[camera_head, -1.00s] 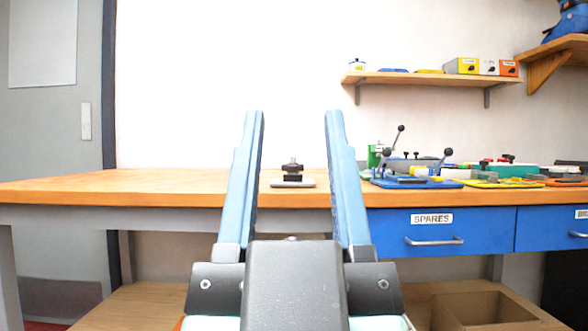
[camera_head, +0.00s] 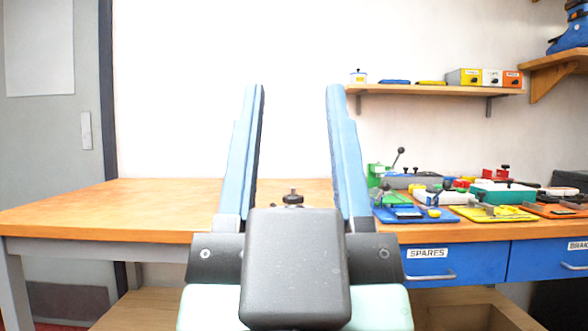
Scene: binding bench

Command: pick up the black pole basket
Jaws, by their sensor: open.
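The black pole basket (camera_head: 293,197) is on the wooden bench, seen between my gripper's fingers. Only its dark top with a small knob shows; its lower part is hidden behind the gripper body. My gripper (camera_head: 295,88) is open, its two long blue fingers pointing up in the picture, one on each side of the basket. Nothing is between the fingertips but the wall behind. I cannot tell how far the basket is from the fingers.
The wooden bench (camera_head: 110,205) is clear on the left. On its right stand a blue tray (camera_head: 410,216), a yellow tray (camera_head: 495,214) and other fixtures with levers. A wall shelf (camera_head: 430,89) holds small boxes. Blue drawers (camera_head: 455,267) hang below the bench.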

